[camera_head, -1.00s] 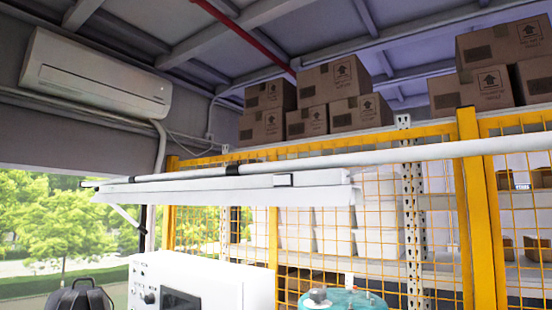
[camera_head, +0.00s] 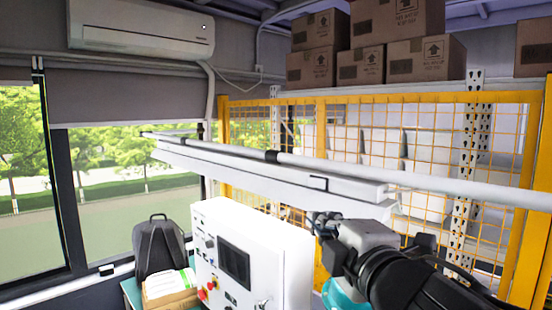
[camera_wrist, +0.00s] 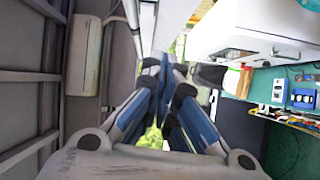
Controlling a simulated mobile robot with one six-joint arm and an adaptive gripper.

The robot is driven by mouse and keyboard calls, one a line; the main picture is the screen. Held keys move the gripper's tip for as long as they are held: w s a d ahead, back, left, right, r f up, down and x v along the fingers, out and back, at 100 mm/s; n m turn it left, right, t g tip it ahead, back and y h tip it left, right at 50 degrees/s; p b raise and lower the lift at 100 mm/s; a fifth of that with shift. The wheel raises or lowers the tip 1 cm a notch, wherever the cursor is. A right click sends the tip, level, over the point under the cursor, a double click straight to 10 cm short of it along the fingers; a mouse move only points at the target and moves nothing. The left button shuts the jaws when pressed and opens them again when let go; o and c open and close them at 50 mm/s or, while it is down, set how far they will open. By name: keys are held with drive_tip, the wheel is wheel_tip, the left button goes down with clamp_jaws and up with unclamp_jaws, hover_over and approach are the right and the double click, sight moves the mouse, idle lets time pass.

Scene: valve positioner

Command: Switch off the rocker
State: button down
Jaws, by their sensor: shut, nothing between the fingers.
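A white control box (camera_head: 255,250) stands at the lower middle of the head view. Its front has a dark screen (camera_head: 234,262), a round knob and red buttons (camera_head: 208,288). I cannot make out which control is the rocker. My gripper (camera_head: 322,228) is in the air above and to the right of the box, apart from it. In the wrist view, the fingers of my gripper (camera_wrist: 165,70) are together with nothing between them. The white box (camera_wrist: 245,32) also shows there at the upper right.
A long white light fixture (camera_head: 270,178) hangs above the box, near my gripper. A yellow mesh fence (camera_head: 400,140) stands behind. Blue devices (camera_wrist: 303,99) lie on a green bench (camera_wrist: 262,92).

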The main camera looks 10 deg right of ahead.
sight(317, 183)
drive_tip(key=r+n, duration=0.1)
drive_tip(key=r+n+y+p, duration=0.1)
drive_tip(key=r, duration=0.1)
drive_tip(key=shift+a, duration=0.4)
drive_tip(key=shift+w, duration=0.2)
drive_tip(key=w, duration=1.3)
drive_tip(key=shift+d+r, duration=0.1)
drive_tip(key=shift+d, duration=0.25)
drive_tip(key=shift+s, duration=0.1)
